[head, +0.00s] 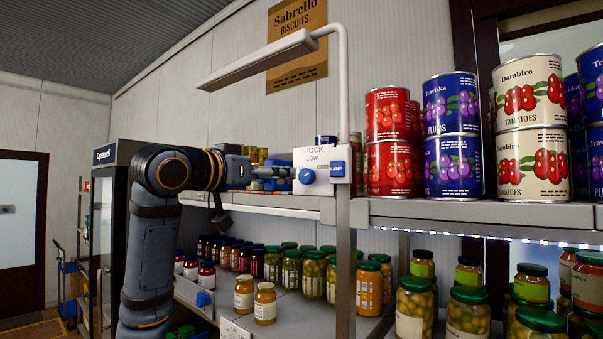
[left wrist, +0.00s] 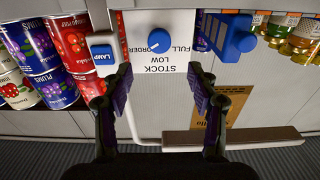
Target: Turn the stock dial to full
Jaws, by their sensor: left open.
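The stock dial is a round blue knob (head: 307,176) on a white panel (head: 312,157) marked STOCK and LOW, fixed at the shelf post. In the left wrist view, which is upside down, the dial (left wrist: 159,40) is ahead of the fingers, with FULL printed beside it. A small pale mark shows on its rim; I cannot tell exactly which word it points at. My left gripper (head: 277,173) is left of the panel in the head view. Its fingers (left wrist: 161,85) are open, spread either side of the dial's line, apparently empty and apart from it. My right gripper is not in view.
A blue LAMP switch (head: 337,169) sits right beside the dial panel. A lamp arm (head: 343,90) rises above it. Stacked cans (head: 452,165) stand right on the shelf; jars (head: 312,275) fill the shelf below. Another blue knobbed piece (left wrist: 232,38) is near the dial.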

